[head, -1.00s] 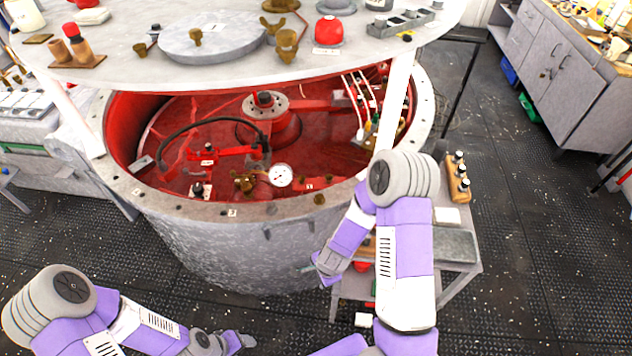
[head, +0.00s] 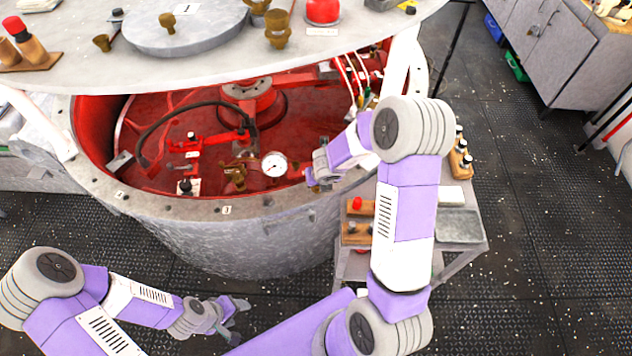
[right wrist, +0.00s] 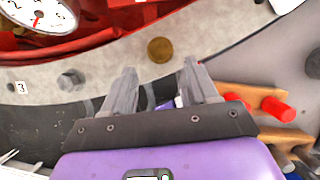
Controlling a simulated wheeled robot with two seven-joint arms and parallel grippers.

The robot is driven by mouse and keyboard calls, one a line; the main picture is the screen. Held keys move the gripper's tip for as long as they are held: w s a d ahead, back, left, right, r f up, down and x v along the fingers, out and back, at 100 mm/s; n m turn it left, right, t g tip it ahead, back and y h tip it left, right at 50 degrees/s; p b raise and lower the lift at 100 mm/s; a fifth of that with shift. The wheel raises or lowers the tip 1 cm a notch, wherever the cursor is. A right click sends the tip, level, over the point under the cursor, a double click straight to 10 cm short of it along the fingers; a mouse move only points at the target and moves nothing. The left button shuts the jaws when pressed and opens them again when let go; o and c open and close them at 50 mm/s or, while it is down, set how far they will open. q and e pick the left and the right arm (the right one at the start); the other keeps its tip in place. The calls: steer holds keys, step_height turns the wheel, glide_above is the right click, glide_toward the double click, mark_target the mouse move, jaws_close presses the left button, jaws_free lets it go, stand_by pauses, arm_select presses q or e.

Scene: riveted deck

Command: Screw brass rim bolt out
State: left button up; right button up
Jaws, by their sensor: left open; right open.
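The brass rim bolt (right wrist: 160,50) sits on the pale rim (right wrist: 110,82) of the red-lined tub in the right wrist view. Its round head shows just beyond and between my fingertips. My right gripper (right wrist: 160,68) is open, with nothing between its fingers. In the head view my right gripper (head: 312,179) is over the tub's front right rim, and I cannot make out the bolt there. My left gripper (head: 238,312) is open and empty, low in front of the tub and away from the rim.
A dial gauge (head: 274,164) stands inside the tub near the front rim, left of my right gripper. A grey bolt (right wrist: 70,79) is on the rim. A cart (head: 460,224) with wooden holders stands right of the tub. A white tabletop (head: 330,55) overhangs the back.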

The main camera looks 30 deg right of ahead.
mark_target(318, 188)
steer(key=b+x, duration=0.1)
steer(key=x, duration=0.4)
steer(key=shift+w+f+b, duration=0.1)
steer(key=shift+f+b, duration=0.3)
steer(key=shift+w+f, duration=0.1)
steer(key=shift+w, duration=0.05)
steer(key=c, duration=1)
